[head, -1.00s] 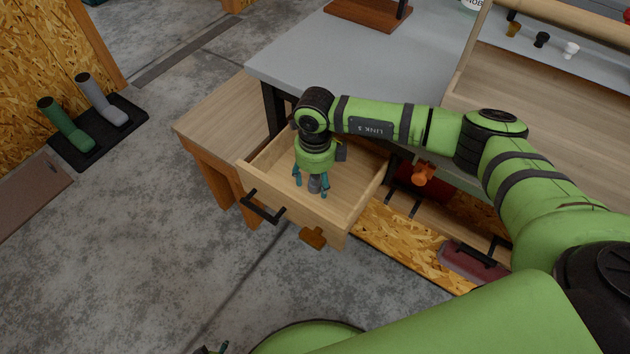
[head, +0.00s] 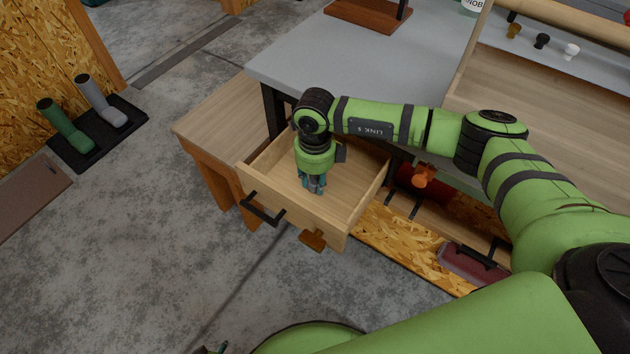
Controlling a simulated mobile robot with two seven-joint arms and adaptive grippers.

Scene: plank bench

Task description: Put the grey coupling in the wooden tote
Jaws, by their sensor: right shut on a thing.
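My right gripper (head: 313,187) points down inside the open wooden drawer (head: 348,196). Its teal fingers are shut on the grey coupling, which is mostly hidden between them, low over the drawer floor. A large light wooden piece with a round rail, which looks like the wooden tote (head: 540,115), is at the upper right, beyond my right arm; only part of it shows. A small tip of my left gripper (head: 213,349) shows at the bottom edge; its jaws cannot be made out.
The drawer's walls surround my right gripper, with a black handle (head: 262,210) in front. A grey bench top (head: 370,65) lies behind. An orange knobbed object (head: 424,175) is under the bench. A black mat (head: 128,122) with green and grey pieces lies at left.

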